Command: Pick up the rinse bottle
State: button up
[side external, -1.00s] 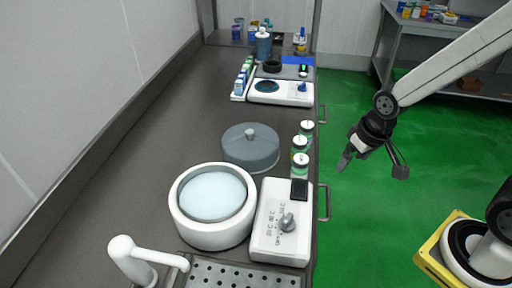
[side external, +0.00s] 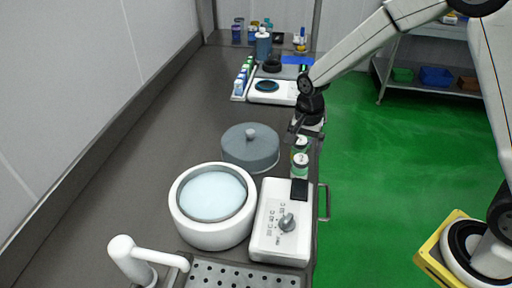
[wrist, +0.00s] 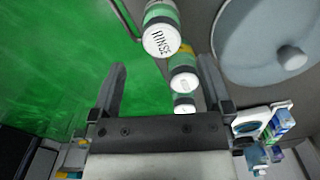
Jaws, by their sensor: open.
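The rinse bottle (wrist: 162,38) has a white cap marked "RINSE" and a green-banded body. It shows at the top of the wrist view, beyond the fingertips and between their lines. In the side view it appears as the nearest bottle (side external: 300,166) of the row on the counter's right edge. My gripper (side external: 304,137) is open and empty, over the far part of that row; in the wrist view (wrist: 162,68) its fingers are spread. Two similar white-capped bottles (wrist: 183,80) (wrist: 184,103) stand in line, close to the right finger. The farthest is hidden behind my gripper in the side view.
A grey round lid (side external: 250,150) stands just left of the bottles. A white round basin (side external: 212,207) and a white control box (side external: 281,225) stand nearer. A white scale (side external: 270,92) and a small rack (side external: 241,80) lie farther back.

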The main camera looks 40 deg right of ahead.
aim_at(301, 158)
jog(key=shift+f, duration=1.3)
jog(key=shift+w+f, duration=0.1)
jog(key=shift+f, duration=2.5)
jog(key=c, duration=1.3)
jog(key=shift+r, duration=0.25)
